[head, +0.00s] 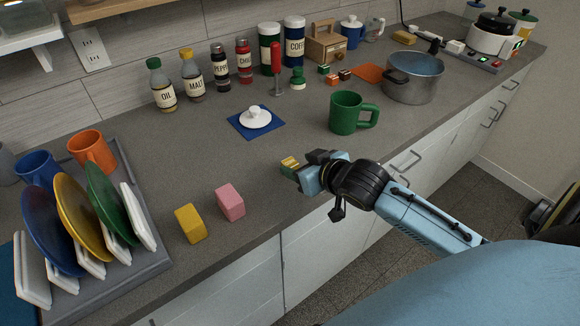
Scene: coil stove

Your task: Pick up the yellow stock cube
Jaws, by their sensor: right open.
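A small block with a yellow, dark-striped top and a green side (290,163) lies on the counter near its front edge; it looks like the yellow stock cube. My right gripper (303,172) is open, low over the counter, with its fingertips right beside this block on its right. I cannot tell whether they touch it, and the gripper hides part of its right side. A larger plain yellow block (190,223) and a pink block (230,202) sit farther left. My left gripper is not in view.
A green mug (350,113) stands just behind my right gripper. A dish rack (155,262) with plates fills the left. A white lid (255,117) lies on a blue mat. Small coloured cubes (332,80) and a pot (414,80) are farther back.

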